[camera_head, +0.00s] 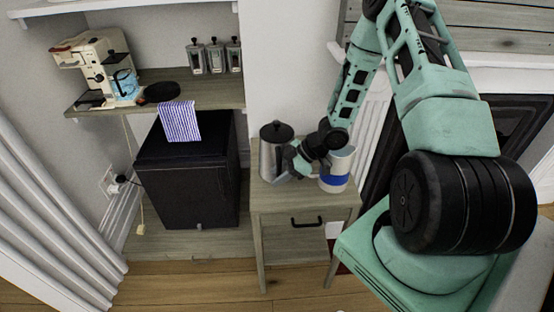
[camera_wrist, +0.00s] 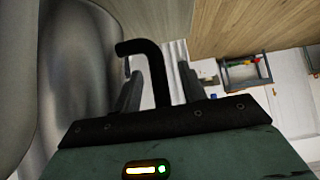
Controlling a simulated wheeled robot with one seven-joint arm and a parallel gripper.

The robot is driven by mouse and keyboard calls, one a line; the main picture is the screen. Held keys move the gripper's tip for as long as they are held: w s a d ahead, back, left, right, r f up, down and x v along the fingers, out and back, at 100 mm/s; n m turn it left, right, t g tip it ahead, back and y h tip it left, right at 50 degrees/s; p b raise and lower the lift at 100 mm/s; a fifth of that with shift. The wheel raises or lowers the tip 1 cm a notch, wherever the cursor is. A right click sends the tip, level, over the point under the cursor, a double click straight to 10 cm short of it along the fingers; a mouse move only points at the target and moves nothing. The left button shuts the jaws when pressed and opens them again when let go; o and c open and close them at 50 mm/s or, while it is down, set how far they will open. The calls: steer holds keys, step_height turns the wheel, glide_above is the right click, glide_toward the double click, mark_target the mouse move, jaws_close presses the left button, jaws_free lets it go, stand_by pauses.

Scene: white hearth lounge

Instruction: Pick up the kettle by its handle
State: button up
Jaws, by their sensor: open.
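The kettle (camera_head: 267,158) is a tall silver metal vessel with a black lid, upright on a small wooden side table (camera_head: 283,204). In the wrist view its shiny body (camera_wrist: 75,65) fills the left side. Its black bent handle (camera_wrist: 155,68) reaches down between the two fingers of my gripper (camera_wrist: 160,90). The fingers are open, one on each side of the handle, and I cannot tell whether either touches it. In the head view my gripper (camera_head: 298,160) is at the kettle's right side, and my wrist hides the handle there.
A white container with a blue band (camera_head: 334,182) stands close to the right of the kettle, partly behind my wrist. A black mini fridge (camera_head: 189,180) is to the left.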

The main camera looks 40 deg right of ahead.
jaws_close()
stand_by(1.2)
steer(key=shift+r, duration=0.1)
